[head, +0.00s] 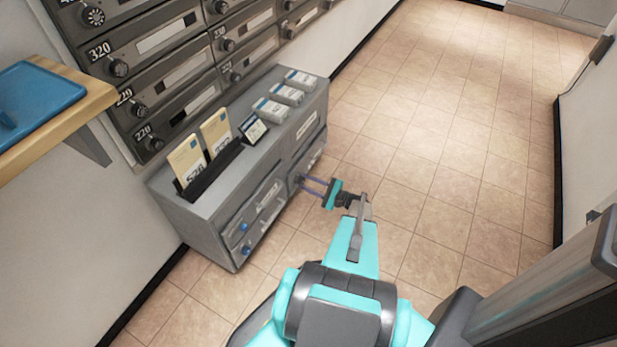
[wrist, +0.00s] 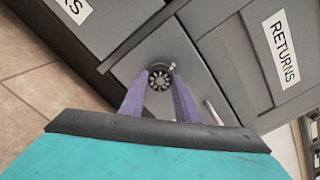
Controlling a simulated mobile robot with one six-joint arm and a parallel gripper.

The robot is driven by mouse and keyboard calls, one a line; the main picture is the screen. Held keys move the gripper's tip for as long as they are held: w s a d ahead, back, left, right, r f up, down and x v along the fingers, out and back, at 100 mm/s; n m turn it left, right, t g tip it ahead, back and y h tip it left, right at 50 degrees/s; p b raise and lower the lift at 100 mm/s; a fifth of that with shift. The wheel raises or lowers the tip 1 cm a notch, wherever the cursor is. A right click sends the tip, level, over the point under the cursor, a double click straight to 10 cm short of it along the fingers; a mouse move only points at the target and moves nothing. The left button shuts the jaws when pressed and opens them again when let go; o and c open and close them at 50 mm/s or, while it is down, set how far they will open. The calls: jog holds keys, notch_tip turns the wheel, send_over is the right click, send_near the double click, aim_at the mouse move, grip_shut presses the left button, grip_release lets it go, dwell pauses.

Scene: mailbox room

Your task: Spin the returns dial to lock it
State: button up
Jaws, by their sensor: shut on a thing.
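The returns dial (wrist: 160,79) is a small dark round knob with a ridged silver face on a grey door in the wrist view. The white RETURNS label (wrist: 281,48) is on the grey panel to its right. My gripper (wrist: 160,85) has its two purple fingers on either side of the dial, shut on it. In the head view my gripper (head: 299,182) reaches the front of the low grey cabinet (head: 219,232); the dial is too small and covered to make out there. A short light handle (wrist: 213,112) is right of the fingers in the wrist view.
Numbered mailboxes (head: 180,75) line the wall above the cabinet. Envelopes (head: 187,160), a small dark sign (head: 253,129) and several grey boxes (head: 286,94) stand on its top. A blue tray (head: 38,95) lies on a wooden shelf. Tiled floor (head: 440,130) is clear to the right.

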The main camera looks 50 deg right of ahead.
jog(key=m+p, duration=0.2)
jog(key=m, duration=0.1)
jog(key=m+p, duration=0.1)
jog(key=p, duration=0.1)
jog(key=shift+d+r+m, duration=0.2)
jog(key=shift+d+m, duration=0.1)
jog(key=shift+m, duration=0.1)
jog(key=shift+f+m+p, duration=0.15)
jog(key=shift+m+p, duration=1.65)
jog(key=shift+m, duration=0.5)
jog(key=o, duration=1)
jog(key=shift+a, duration=0.1)
jog(key=shift+o, duration=0.2)
jog(key=shift+a, duration=0.1)
jog(key=p+v, duration=0.1)
jog(key=v, duration=1.3)
